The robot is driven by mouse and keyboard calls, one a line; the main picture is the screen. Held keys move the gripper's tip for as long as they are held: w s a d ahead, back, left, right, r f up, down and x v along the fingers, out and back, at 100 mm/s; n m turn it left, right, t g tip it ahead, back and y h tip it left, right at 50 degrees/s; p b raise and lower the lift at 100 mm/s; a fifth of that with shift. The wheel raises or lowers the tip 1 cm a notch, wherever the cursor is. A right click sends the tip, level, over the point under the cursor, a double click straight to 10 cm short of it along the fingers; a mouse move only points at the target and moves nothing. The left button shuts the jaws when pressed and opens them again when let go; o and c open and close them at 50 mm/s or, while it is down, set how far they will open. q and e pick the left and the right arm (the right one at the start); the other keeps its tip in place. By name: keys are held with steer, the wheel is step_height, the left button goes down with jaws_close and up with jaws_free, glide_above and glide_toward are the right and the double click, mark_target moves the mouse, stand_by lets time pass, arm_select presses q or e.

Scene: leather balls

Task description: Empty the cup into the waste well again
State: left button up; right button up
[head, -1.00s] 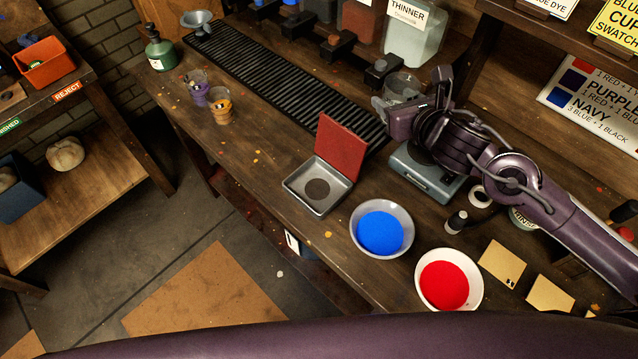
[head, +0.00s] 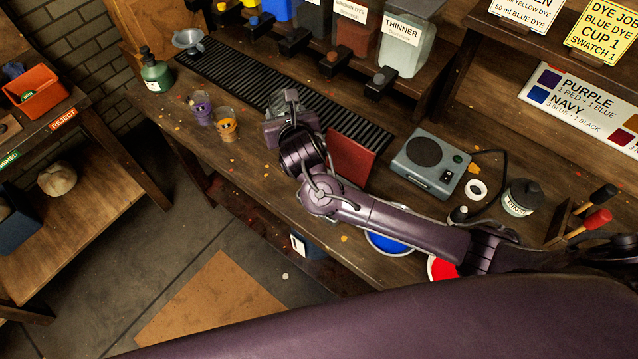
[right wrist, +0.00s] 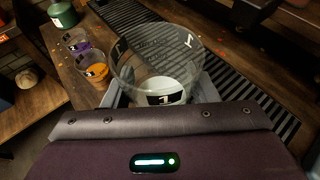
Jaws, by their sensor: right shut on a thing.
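A clear cup (right wrist: 155,55) marked "1" is held upright in my right gripper (head: 288,112), and fills the middle of the right wrist view. Its base looks pale; I cannot tell whether any liquid is in it. In the head view the cup (head: 280,98) shows just behind the gripper, over or near the black slatted mat. The waste well's red lid (head: 350,157) stands raised to the right of my right gripper. The grey box of the well is hidden behind my right arm. My left gripper is not in view.
Two small cups, purple (head: 202,110) and orange (head: 227,125), stand left of my right gripper. The slatted mat (head: 225,70) runs along the bench. Bowls of blue (head: 390,243) and red (head: 443,268) lie partly under my arm.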

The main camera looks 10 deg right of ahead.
steer(key=s+a+f+h+p, duration=0.1)
steer(key=s+f+p, duration=0.1)
steer(key=s+f, duration=0.1)
steer(key=s+a+f+m+p, duration=0.1)
steer(key=s+a+f+p, duration=0.1)
steer(key=s+f, duration=0.1)
steer(key=s+a+f+m+h+p, duration=0.1)
steer(key=s+a+f+p, duration=0.1)
steer(key=s, duration=0.3)
steer(key=shift+s+a+f+h+p, duration=0.15)
steer(key=shift+f, duration=0.25)
steer(key=shift+s+a+f+h+p, duration=0.1)
steer(key=shift+f+h+p, duration=0.05)
steer(key=shift+f, duration=0.25)
steer(key=shift+s+a+f, duration=0.15)
steer(key=shift+s+f, duration=0.05)
steer(key=shift+s, duration=0.2)
